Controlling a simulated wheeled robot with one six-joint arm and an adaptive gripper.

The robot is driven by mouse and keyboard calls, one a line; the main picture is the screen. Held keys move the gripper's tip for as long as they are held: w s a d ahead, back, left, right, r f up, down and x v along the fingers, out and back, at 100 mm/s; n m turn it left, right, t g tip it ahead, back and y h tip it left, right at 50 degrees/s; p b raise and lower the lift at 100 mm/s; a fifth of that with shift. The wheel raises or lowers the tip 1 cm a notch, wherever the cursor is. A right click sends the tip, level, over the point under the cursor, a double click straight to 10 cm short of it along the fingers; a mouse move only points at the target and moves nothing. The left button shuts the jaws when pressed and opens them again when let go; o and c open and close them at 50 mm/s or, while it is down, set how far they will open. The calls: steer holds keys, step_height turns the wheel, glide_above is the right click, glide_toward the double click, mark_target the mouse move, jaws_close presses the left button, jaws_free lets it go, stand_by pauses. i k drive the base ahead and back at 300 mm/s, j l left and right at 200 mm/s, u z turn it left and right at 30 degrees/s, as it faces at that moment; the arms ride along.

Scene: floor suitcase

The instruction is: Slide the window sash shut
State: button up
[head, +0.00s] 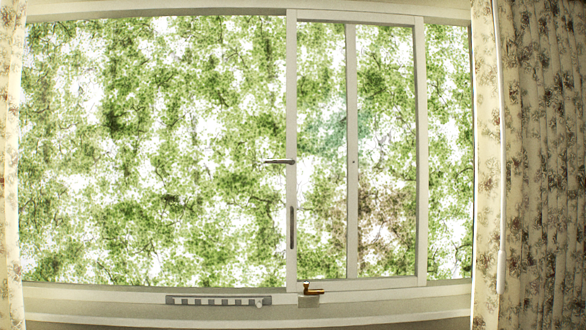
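The window sash (420,150) is a white upright frame right of the middle in the head view. Its left stile (292,100) carries a metal lever handle (277,161) pointing left and a dark, narrow upright recess (292,228). A thinner upright bar (351,120) shows within the sash's outline. A wide area with no upright bars lies left of the sash, and a narrow strip lies right of it. I cannot tell which parts hold glass. My gripper is not in view.
A brass-coloured fitting (312,289) sits on the bottom frame below the sash. A grey slotted strip (218,300) lies along the sill to its left. Patterned curtains hang at the right (545,160) and the far left (10,160). Green foliage shows outside.

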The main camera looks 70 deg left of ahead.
mark_target(293, 16)
steer(key=u, duration=2.15)
steer(key=i+u, duration=0.35)
